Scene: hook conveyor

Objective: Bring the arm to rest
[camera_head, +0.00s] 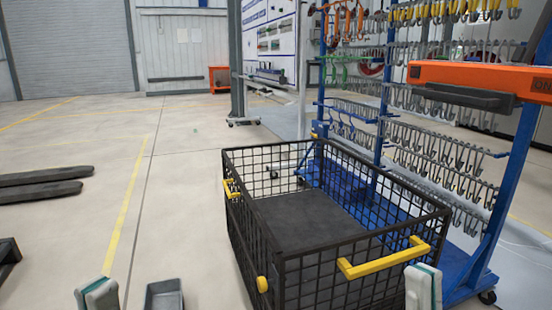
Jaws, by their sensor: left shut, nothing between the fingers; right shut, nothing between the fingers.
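Two pale parts with teal bands, likely links of my own arms, rise from the bottom edge of the head view, one at the left and one at the right. The right one stands in front of the near right side of a black wire cart (345,265). No fingers of either gripper can be made out. Nothing is seen held by either arm.
The cart has yellow handles (385,258) and a dark flat floor. A blue rack with metal hooks (440,150) stands behind it, with an orange bar (480,78) at upper right. Dark forks (45,183) lie at left. Open floor (190,180) lies left of the cart.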

